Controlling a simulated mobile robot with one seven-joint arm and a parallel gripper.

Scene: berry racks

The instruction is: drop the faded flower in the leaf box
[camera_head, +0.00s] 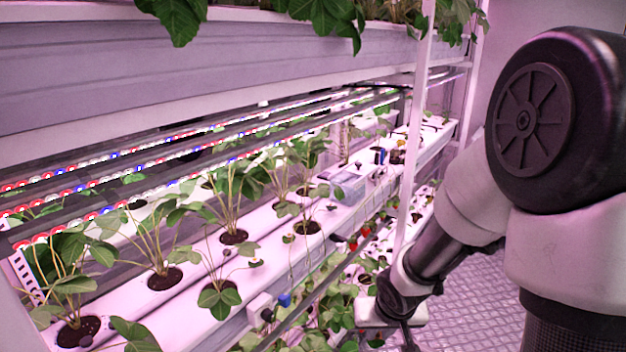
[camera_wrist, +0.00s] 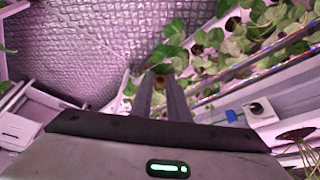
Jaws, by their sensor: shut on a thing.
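My gripper (camera_wrist: 161,82) shows in the wrist view with its two dark fingers close together, shut on a small brown thing, which I take to be the faded flower (camera_wrist: 160,79). Little of it shows between the tips, and green leaves lie just beyond. In the head view my arm reaches down at the right of the rack; the fingertips and flower are hidden there. A pale grey box (camera_head: 347,187) stands on the rack among the plants; I cannot tell whether it is the leaf box. A white open-topped shape (camera_wrist: 22,130) shows at left in the wrist view, its identity unclear.
Strawberry plants grow from holes in the white gutters (camera_head: 195,262), with red berries (camera_head: 359,238) hanging lower down. A white upright post (camera_head: 413,150) stands near my arm. A small white block with a dark knob (camera_wrist: 259,112) is right of my fingers. The textured floor (camera_head: 478,300) is clear.

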